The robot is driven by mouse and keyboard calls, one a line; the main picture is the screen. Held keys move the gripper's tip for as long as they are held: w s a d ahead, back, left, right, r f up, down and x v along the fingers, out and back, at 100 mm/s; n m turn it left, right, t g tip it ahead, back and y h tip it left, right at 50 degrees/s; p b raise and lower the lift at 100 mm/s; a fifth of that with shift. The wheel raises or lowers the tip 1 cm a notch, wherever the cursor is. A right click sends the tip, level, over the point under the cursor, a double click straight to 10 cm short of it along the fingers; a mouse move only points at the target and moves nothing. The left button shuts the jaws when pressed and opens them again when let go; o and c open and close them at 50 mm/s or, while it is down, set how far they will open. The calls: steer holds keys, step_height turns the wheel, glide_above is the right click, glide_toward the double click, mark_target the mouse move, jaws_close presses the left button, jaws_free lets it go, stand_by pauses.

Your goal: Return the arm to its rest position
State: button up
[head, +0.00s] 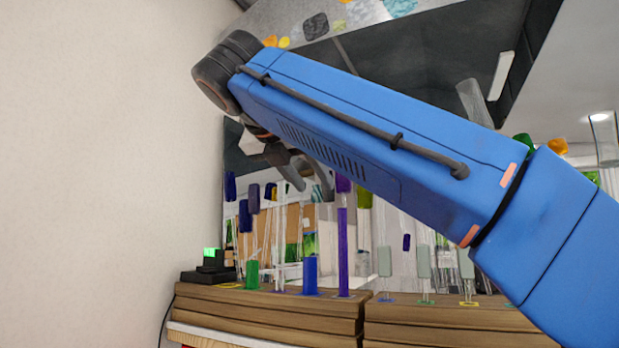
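My blue arm crosses the head view from lower right to upper left. My gripper (314,192) hangs below the arm's far end, partly hidden behind it. Its two dark fingers point down and stand apart, with nothing clearly seen between them. Below and beyond it stand several clear glass rods with dark blue tops, one of them at the left (245,218). A tall purple rod (343,250), a short blue cylinder (310,275) and a short green cylinder (252,274) stand on the wooden top.
The layered wooden counter (270,312) runs along the bottom. Several pale green-topped pieces (424,262) stand at its right. A small black device with a green light (211,258) sits at the left end. A plain wall (100,150) fills the left side.

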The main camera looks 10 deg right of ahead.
steer(key=shift+s+a+r, duration=0.1)
steer(key=shift+s+r, duration=0.05)
steer(key=shift+s, duration=0.05)
steer(key=s+d+f+m+g+y, duration=0.1)
steer(key=d+f+m, duration=0.35)
steer(key=f, duration=0.55)
steer(key=s+d+f+m+g+y, duration=0.1)
steer(key=d+f+m+g, duration=0.3)
steer(key=f, duration=0.6)
steer(key=s+d+f+m+t+y, duration=0.1)
steer(key=d+f+m+y, duration=0.15)
steer(key=d+f, duration=0.55)
steer(key=s+f+m+y, duration=0.1)
steer(key=s+f+m, duration=0.4)
steer(key=f, duration=0.6)
steer(key=s+f+m+g+y, duration=0.1)
steer(key=s+f+m, duration=0.5)
steer(key=f, duration=0.6)
steer(key=s+f+m+g+y, duration=0.1)
steer(key=s+f+m, duration=0.4)
steer(key=f, duration=0.7)
steer(key=shift+s+d+f+m, duration=0.25)
steer(key=shift+d+m, duration=0.15)
steer(key=shift+m, duration=0.5)
steer(key=shift+y, duration=0.25)
steer(key=shift+c, duration=1)
steer(key=shift+d, duration=0.1)
